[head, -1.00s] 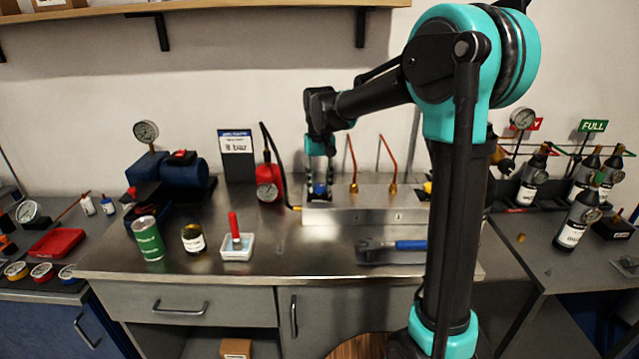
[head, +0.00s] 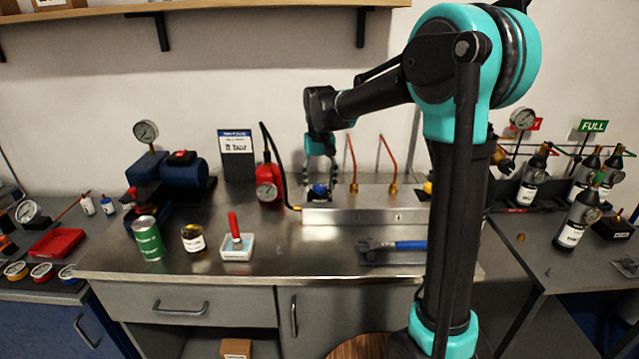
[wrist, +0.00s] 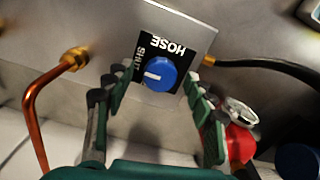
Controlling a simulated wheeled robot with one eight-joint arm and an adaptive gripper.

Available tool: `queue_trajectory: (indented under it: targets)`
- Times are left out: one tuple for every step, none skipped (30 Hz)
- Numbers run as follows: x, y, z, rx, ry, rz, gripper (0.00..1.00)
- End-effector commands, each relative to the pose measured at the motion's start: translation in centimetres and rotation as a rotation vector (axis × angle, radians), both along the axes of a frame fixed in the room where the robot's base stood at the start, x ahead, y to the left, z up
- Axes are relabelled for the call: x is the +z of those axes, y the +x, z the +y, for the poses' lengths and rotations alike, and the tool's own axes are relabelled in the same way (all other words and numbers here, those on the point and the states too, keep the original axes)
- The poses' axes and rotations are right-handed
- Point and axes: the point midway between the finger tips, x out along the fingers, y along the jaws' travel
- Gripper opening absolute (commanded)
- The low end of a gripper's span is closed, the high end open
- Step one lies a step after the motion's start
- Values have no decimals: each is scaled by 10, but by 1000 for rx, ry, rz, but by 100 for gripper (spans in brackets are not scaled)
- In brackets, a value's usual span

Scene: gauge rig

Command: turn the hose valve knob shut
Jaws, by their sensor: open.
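The blue hose valve knob (wrist: 160,74) sits on a black label plate marked HOSE and SHUT (wrist: 168,48) in the wrist view. Its white pointer line points left, toward the word SHUT. In the head view the knob (head: 320,189) is a small blue spot at the left end of the metal manifold block (head: 350,215). My gripper (wrist: 165,100) is open, with one finger on each side of the knob and a gap on both sides. In the head view my gripper (head: 322,172) is just above the knob, and its fingers look tilted.
A copper pipe (wrist: 42,100) with a brass fitting is left of the knob in the wrist view; a black hose (wrist: 260,64) leaves on the right. A red pump with a gauge (head: 268,185) stands left of the manifold. A blue-handled wrench (head: 400,245) lies in front.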

Motion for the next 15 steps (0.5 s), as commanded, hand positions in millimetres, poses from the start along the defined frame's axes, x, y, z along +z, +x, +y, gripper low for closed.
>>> queue_trajectory:
  targets:
    - [3, 0, 0, 0, 0, 0, 55]
    - [6, 0, 0, 0, 0, 0, 55]
    - [11, 0, 0, 0, 0, 0, 55]
    - [15, 0, 0, 0, 0, 0, 55]
    - [20, 0, 0, 0, 0, 0, 55]
    - [28, 0, 0, 0, 0, 0, 55]
    - [34, 0, 0, 0, 0, 0, 55]
    - [40, 0, 0, 0, 0, 0, 55]
    - [49, 0, 0, 0, 0, 0, 55]
    - [55, 0, 0, 0, 0, 0, 55]
    - [61, 0, 0, 0, 0, 0, 55]
    - [69, 0, 0, 0, 0, 0, 55]
    - [75, 0, 0, 0, 0, 0, 55]
    - [81, 0, 0, 0, 0, 0, 55]
    - [88, 0, 0, 0, 0, 0, 55]
